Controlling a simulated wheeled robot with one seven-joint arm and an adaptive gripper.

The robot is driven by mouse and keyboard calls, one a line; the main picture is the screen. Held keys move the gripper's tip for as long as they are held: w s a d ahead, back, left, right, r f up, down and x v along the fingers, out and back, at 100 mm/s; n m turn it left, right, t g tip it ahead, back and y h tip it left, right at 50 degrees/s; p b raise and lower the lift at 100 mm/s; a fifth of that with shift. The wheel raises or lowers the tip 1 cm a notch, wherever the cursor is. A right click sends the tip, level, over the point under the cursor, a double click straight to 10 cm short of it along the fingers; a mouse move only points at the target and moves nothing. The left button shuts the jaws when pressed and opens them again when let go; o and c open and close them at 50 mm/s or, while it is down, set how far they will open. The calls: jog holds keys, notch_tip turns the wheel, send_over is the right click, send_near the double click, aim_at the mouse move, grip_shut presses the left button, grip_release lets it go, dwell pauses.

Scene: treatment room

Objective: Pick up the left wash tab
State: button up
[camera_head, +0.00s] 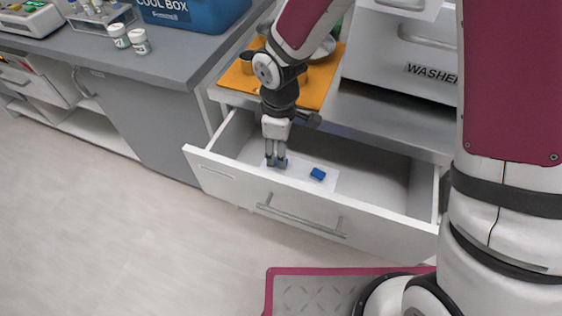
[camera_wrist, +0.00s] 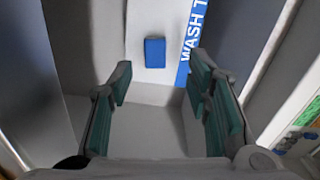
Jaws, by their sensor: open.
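Two small blue wash tabs lie in the open white drawer (camera_head: 390,183). The right wash tab (camera_head: 317,174) sits in clear view on a pale sheet. The left wash tab (camera_head: 284,162) is mostly hidden by my gripper (camera_head: 276,163), which reaches down into the drawer. In the wrist view, one blue tab (camera_wrist: 155,52), apparently the left one, lies ahead of my open gripper (camera_wrist: 160,78), roughly centred between its fingertips. No contact shows there. A blue strip (camera_wrist: 189,42) with the letters "WASH T" lies just right of that tab.
The drawer's front panel (camera_head: 225,180) and side walls stand close around my gripper. Above is a counter with an orange board (camera_head: 315,90) and a box marked "WASHER" (camera_head: 410,50). A grey counter (camera_head: 130,52) at left holds a blue cool box (camera_head: 195,12) and two jars.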

jog(key=f, duration=0.4)
jog(key=shift+w+f+b, duration=0.3)
jog(key=shift+b, duration=0.05)
jog(key=c, duration=0.9)
jog(key=shift+r, duration=0.15)
